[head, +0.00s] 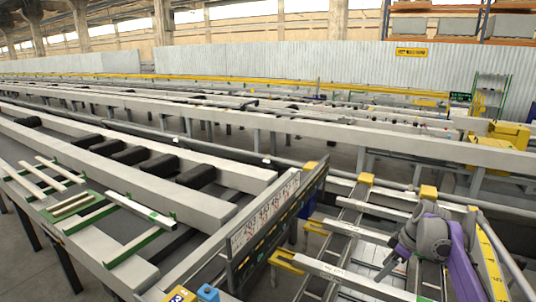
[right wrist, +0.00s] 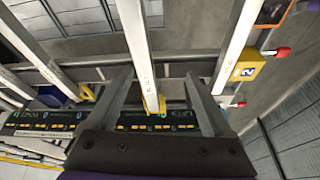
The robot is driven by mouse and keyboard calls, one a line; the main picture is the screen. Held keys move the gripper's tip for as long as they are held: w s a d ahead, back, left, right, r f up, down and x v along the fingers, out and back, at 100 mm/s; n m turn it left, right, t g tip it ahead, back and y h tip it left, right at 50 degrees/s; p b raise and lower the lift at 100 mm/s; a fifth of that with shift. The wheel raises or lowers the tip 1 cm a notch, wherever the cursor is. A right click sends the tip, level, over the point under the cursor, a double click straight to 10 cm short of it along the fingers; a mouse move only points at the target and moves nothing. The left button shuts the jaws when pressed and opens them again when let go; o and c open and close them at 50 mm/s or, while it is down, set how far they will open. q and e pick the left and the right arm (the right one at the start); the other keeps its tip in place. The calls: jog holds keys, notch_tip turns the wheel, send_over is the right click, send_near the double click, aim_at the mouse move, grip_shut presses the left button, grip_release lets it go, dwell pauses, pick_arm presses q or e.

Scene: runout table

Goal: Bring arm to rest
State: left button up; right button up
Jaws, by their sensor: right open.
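My right arm (head: 433,238), grey and purple, reaches in at the lower right of the head view. Its gripper (head: 384,270) hangs over the rack of pale bars at the front right. In the right wrist view my right gripper (right wrist: 158,88) has its two fingers wide apart, with nothing held between them. A long white bar (right wrist: 136,40) with a yellow piece at its end runs behind the gap between the fingers; contact cannot be told. My left gripper is not in view.
A marked panel (head: 270,222) stands upright left of the right arm. A yellow numbered block (head: 180,294) and a blue block (head: 208,292) are at the front edge. Pale strips (head: 140,209) lie on the left table. Yellow-capped posts (head: 428,192) stand near the arm.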

jog(key=s+a+r+m+h, duration=0.2)
jog(key=s+a+m, duration=0.3)
jog(key=s+a, duration=0.85)
jog(key=s+a+f+m+t, duration=0.1)
jog(key=s+f, duration=0.2)
jog(key=s, duration=0.3)
jog(key=s+a+f+m+t, duration=0.1)
jog(key=s+a+f+m, duration=0.1)
jog(key=s, duration=0.4)
jog(key=s+a+f+m+t+h, duration=0.1)
jog(key=s+a+f, duration=0.1)
jog(key=s+f, duration=0.2)
jog(key=s, duration=0.3)
jog(key=shift+a+f+m, duration=0.25)
jog(key=shift+m, duration=0.15)
